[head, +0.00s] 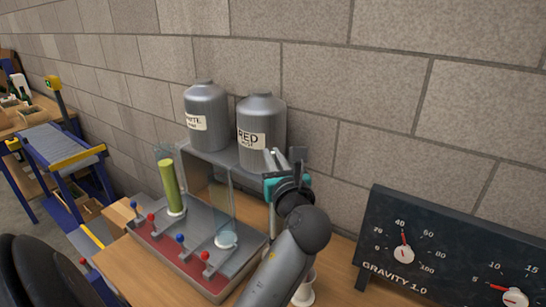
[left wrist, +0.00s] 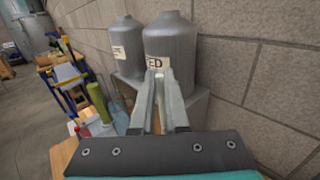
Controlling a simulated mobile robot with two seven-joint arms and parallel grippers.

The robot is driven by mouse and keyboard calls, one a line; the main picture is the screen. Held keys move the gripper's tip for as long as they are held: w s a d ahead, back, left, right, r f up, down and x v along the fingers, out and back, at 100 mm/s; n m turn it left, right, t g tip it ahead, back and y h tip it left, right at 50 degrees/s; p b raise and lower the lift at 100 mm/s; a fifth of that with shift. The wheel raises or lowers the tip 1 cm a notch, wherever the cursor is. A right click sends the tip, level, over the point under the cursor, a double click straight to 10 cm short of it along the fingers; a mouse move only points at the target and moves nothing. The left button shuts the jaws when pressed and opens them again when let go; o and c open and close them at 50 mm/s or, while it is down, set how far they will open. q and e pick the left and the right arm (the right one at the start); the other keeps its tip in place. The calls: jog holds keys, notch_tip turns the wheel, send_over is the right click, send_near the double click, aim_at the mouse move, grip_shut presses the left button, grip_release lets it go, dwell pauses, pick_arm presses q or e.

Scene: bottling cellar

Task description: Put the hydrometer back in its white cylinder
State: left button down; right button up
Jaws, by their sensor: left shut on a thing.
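My left gripper (head: 287,158) is raised in front of the right end of the tank shelf, its fingers pointing up and away. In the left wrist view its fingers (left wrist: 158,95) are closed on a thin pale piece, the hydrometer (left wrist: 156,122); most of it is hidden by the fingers. A white cylinder (head: 304,292) with a round foot stands on the wooden bench, below the gripper and partly hidden behind my left arm. The gripper is well above it and apart from it. My right gripper is not in view.
A filling stand (head: 185,262) with red and blue knobs and a tall green column (head: 169,186) is left of my arm. Two grey tanks (head: 262,125) (head: 206,117) stand on a shelf behind. A dark dial panel (head: 450,250) is at right. The block wall is close behind.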

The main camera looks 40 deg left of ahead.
pick_arm(q)
jog(key=shift+f, duration=1.05)
dwell(0.6)
jog(key=shift+f+b, duration=0.6)
jog(key=shift+f, duration=0.35)
dwell(0.5)
jog(key=shift+f+b, duration=0.3)
jog(key=shift+f, duration=1.15)
